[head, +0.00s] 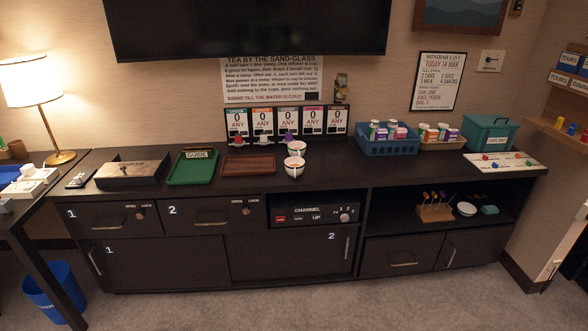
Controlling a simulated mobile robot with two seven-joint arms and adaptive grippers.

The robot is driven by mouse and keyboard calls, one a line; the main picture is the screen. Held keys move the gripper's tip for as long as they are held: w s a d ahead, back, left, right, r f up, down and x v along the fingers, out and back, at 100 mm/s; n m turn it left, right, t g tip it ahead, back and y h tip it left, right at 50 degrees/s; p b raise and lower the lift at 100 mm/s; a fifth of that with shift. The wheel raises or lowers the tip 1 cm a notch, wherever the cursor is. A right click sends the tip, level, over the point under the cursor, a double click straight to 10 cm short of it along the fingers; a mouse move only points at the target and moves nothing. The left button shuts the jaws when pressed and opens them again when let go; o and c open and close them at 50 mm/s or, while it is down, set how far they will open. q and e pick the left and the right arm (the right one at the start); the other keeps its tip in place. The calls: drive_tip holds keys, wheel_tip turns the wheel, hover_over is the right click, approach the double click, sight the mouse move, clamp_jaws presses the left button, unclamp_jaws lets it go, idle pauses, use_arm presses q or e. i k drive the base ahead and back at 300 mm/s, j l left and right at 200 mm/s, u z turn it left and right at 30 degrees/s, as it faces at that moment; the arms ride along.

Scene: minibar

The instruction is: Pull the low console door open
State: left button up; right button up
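The dark console (330,176) runs along the wall. Its low row has a wide panel marked 1 (165,264) with an upright handle (95,261) at its left edge. Beside it is a panel marked 2 (285,256) with an upright handle (347,247) at its right edge. At the low right are a front with a level handle (403,264) and a small door (478,247) with an upright handle (451,255) at its left edge. All these fronts look shut. Which one is the task's door is not marked. Neither gripper is in view.
Above the low panels are drawers marked 1 (112,218) and 2 (210,215), a channel unit (310,212) and an open shelf (390,222). A blue bin (55,293) stands at the lower left by a desk. The carpet (330,307) in front is clear.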

sight(484, 245)
drive_tip(key=z, duration=1.5)
drive_tip(key=i+l, duration=0.3)
drive_tip(key=i, duration=0.2)
drive_tip(key=i+l+u, duration=0.15)
drive_tip(key=i+l, duration=0.2)
drive_tip(key=i, duration=0.1)
